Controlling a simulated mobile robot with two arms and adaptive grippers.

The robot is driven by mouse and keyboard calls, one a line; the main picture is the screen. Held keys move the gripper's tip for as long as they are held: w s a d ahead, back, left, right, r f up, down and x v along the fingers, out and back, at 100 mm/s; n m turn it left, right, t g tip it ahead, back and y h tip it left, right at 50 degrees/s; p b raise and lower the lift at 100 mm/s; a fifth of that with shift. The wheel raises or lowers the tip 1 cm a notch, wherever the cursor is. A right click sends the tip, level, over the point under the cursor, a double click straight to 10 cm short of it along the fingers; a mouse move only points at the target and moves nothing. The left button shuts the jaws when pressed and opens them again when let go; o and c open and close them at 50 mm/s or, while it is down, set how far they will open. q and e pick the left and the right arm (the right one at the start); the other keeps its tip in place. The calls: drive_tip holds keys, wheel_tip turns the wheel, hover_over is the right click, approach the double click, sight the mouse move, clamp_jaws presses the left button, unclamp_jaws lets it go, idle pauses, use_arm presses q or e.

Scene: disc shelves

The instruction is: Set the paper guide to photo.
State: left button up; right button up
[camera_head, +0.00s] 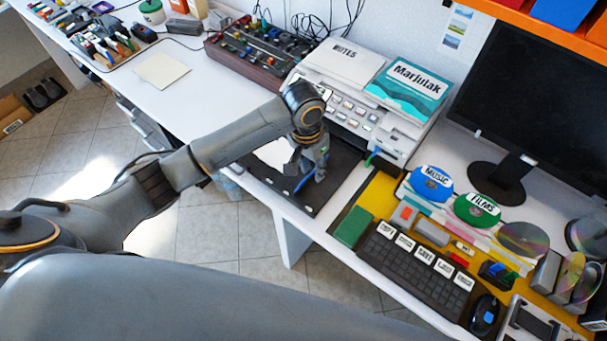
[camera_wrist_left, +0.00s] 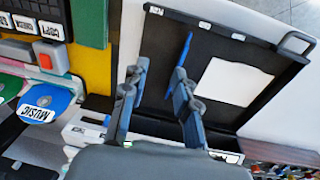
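The printer (camera_head: 384,117) stands against the wall with its dark paper tray (camera_head: 343,161) pulled out toward the desk's front edge. The tray also shows in the left wrist view (camera_wrist_left: 157,40), with white paper (camera_wrist_left: 232,82) in it and small unreadable white labels along its outer edge. The blue paper guide (camera_wrist_left: 187,46) is a thin strip beside the paper, apart from it. My left gripper (camera_head: 311,176) is over the tray, pointing down. In the left wrist view its fingers (camera_wrist_left: 158,70) are apart, with the guide close to the right finger; contact is unclear. My right gripper is out of view.
A yellow mat (camera_head: 377,195) with a keyboard (camera_head: 412,268) and a green block (camera_head: 353,227) lies right of the tray. Music (camera_head: 431,183) and films (camera_head: 477,209) discs sit behind the keyboard. A mixer (camera_head: 255,55) stands left of the printer.

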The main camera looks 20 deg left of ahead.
sight(303, 181)
use_arm(q)
drive_tip(key=w+a+r+y, duration=0.1)
drive_tip(key=w+a+r, duration=0.2)
drive_tip(key=shift+n, duration=0.3)
drive_tip(key=f, duration=0.9)
drive_tip(key=f+p, duration=0.1)
drive_tip(key=f, duration=0.3)
drive_tip(key=shift+s+f, duration=0.15)
drive_tip(key=shift+s, duration=0.1)
clamp_jaws()
